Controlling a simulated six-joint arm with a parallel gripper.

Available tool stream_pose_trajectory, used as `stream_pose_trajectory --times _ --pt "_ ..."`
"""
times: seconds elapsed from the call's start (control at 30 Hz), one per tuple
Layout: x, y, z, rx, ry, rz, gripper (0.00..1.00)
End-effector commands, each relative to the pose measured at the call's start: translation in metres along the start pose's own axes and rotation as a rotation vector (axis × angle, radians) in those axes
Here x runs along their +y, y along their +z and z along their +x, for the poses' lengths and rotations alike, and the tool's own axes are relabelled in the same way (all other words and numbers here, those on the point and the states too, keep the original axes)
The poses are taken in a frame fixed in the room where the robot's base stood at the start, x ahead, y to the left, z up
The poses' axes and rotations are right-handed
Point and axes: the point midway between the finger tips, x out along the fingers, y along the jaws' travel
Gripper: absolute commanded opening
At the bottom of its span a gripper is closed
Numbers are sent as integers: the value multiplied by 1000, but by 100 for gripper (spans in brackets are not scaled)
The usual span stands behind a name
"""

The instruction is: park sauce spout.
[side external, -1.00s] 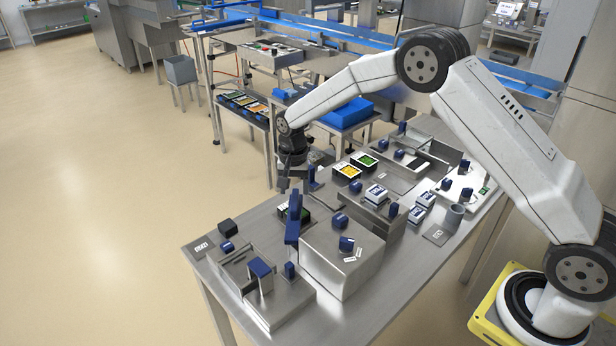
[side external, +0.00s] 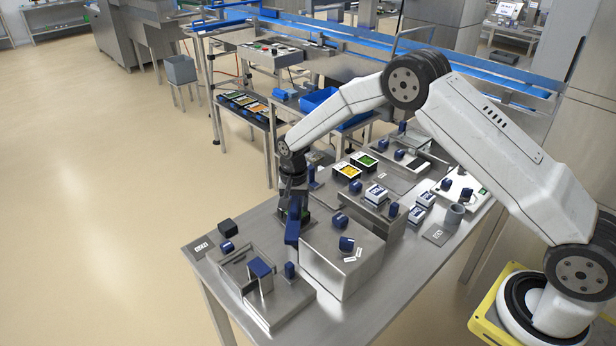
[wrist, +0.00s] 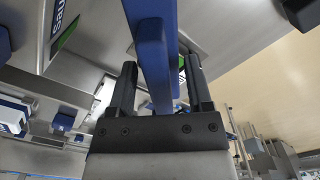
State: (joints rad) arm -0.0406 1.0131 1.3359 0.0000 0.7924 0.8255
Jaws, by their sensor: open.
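The sauce spout, a long blue bar (side external: 292,232), stands at the left side of a steel box (side external: 342,262) in the side view. My gripper (side external: 294,212) is at its upper part and covers some of it. In the wrist view the blue bar (wrist: 155,50) passes between the two dark fingers of my gripper (wrist: 160,85). The fingers are apart, one on each side of the bar, and I see a gap by the right finger. Whether the left finger touches is unclear. A partly cut-off label (wrist: 58,15) starting "SAU" shows on the steel.
A low steel fixture with a blue block (side external: 260,267) stands front left. A dark cube (side external: 228,226) sits at the table's left edge. Food trays (side external: 348,171) and several blue-handled parts lie behind and right. A grey cup (side external: 455,213) stands at right.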

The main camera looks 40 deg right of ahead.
Motion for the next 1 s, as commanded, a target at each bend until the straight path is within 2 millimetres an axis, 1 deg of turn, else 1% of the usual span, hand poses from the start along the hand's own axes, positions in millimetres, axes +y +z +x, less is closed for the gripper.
stream_pose_trajectory --times 0.03,0.07,0.1,0.17,0.2,0.37,0.73,1.0 --pt "0 0 0 0 0 0 58" --pt "0 0 0 0 0 0 49" --pt "0 0 0 0 0 0 36" --pt "0 0 0 0 0 0 17" --pt "0 0 0 0 0 0 10" --pt "-1 0 0 0 0 -11 10" --pt "-12 1 0 1 -1 -159 10" --pt "-13 1 0 0 0 -176 10"
